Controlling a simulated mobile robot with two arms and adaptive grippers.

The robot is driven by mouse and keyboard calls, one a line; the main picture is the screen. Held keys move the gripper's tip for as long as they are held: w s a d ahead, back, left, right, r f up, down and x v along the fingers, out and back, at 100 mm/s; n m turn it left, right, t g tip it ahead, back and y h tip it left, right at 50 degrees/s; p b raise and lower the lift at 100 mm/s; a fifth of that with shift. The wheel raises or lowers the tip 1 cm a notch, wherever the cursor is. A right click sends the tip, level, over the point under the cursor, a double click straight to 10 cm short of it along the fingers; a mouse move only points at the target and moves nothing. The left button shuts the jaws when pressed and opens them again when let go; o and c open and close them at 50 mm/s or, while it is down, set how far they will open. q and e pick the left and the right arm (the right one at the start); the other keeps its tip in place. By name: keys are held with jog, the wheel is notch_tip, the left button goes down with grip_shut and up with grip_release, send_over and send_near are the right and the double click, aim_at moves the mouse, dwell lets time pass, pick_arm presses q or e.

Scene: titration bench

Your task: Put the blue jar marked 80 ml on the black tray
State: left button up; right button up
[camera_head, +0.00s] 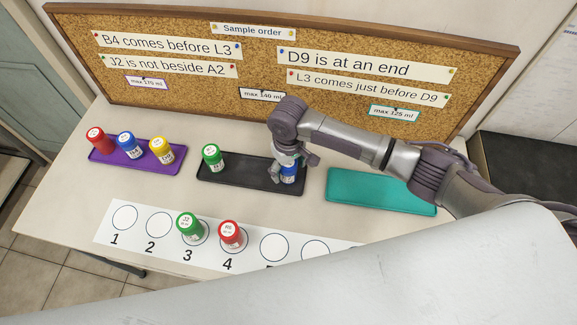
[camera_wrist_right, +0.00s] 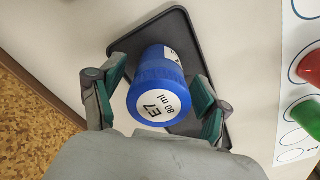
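The blue jar marked 80 ml (camera_wrist_right: 160,92) shows its white label "E7 80 ml" in the right wrist view. It stands upright at the right end of the black tray (camera_head: 235,180), and its blue side (camera_head: 289,176) shows below my gripper in the head view. My right gripper (camera_head: 286,163) is over it, with one finger on each side. In the right wrist view the fingers (camera_wrist_right: 158,85) look spread, with a narrow gap to the jar. The black tray's rim (camera_wrist_right: 184,18) shows behind the jar. My left gripper is not in view.
A green jar (camera_head: 212,158) stands at the black tray's left end. The purple tray (camera_head: 135,160) holds red, blue and yellow jars. The teal tray (camera_head: 380,192) looks empty. A green jar (camera_head: 190,224) and a red jar (camera_head: 231,234) stand on the numbered strip (camera_head: 135,235).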

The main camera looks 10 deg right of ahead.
notch_tip(320, 180, up, 12)
jog(key=shift+r+b, duration=0.15)
jog(key=shift+b, duration=0.35)
jog(key=shift+a, duration=0.1)
